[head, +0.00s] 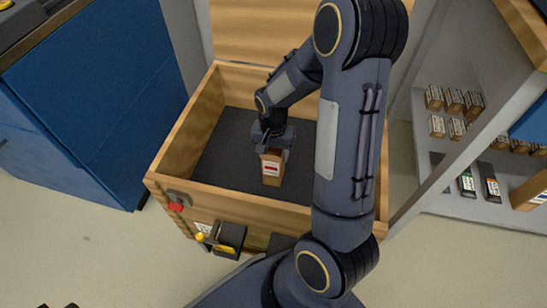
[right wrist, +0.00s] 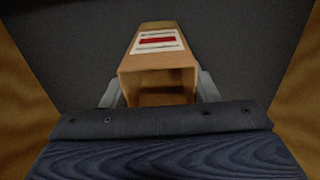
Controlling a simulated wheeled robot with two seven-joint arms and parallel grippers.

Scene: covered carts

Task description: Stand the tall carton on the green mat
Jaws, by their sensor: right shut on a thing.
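The tall carton (head: 271,170) is brown with a white and red label. It is inside an open wooden box, over its dark floor, and looks roughly upright in the head view. My right gripper (head: 273,146) is shut on its upper end. In the right wrist view the carton (right wrist: 158,62) sits between the two grey fingers, its label facing up in the picture. I cannot tell whether its lower end touches the floor. I see no green mat in either view. My left gripper is not clearly in view.
The wooden box (head: 163,181) has walls all round and a raised lid (head: 262,30) behind. A latch (head: 178,198) and a dark holder (head: 229,238) are on its front. A blue cabinet (head: 95,95) stands left. A grey shelf (head: 450,205) with several small boxes stands right.

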